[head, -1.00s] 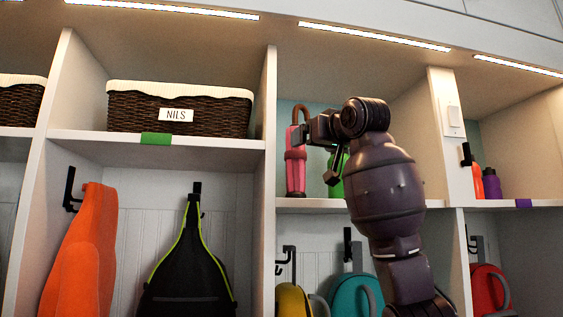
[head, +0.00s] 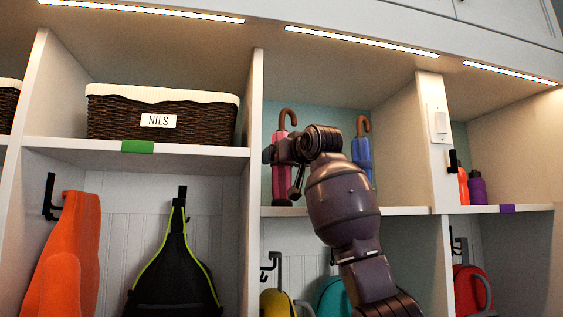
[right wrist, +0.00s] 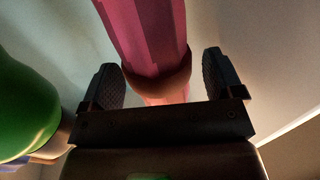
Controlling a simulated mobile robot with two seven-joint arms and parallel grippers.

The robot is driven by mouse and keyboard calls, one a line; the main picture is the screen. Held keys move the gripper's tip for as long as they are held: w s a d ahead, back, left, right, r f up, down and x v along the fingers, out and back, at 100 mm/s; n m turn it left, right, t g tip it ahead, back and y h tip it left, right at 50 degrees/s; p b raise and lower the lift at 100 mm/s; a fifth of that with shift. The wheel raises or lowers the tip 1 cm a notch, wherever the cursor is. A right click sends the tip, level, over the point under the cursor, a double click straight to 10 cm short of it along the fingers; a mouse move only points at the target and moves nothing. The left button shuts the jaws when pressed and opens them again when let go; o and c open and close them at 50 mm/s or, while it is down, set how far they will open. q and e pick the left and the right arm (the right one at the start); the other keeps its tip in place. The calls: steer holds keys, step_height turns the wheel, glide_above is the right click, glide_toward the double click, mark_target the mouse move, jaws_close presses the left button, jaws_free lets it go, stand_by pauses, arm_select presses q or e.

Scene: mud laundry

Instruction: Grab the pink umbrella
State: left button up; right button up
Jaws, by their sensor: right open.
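The pink umbrella (head: 280,186) stands upright on the middle cubby's shelf, its brown hooked handle (head: 287,115) at the top. My right gripper (head: 276,157) is at its upper part in the head view and hides some of it. In the right wrist view the pink umbrella (right wrist: 145,35) runs between the two open fingers of my right gripper (right wrist: 163,82), with a gap on each side; I cannot tell how deep it sits between them. My left gripper is not in view.
A blue umbrella (head: 362,150) stands right of my arm on the same shelf (head: 405,211). A green object (right wrist: 28,105) is close to the left finger in the wrist view. The cubby's left divider (head: 255,150) is close to the pink umbrella. Bags hang below.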

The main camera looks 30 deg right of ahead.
steer(key=shift+w, duration=0.4)
steer(key=c, duration=1.1)
steer(key=shift+c, duration=0.2)
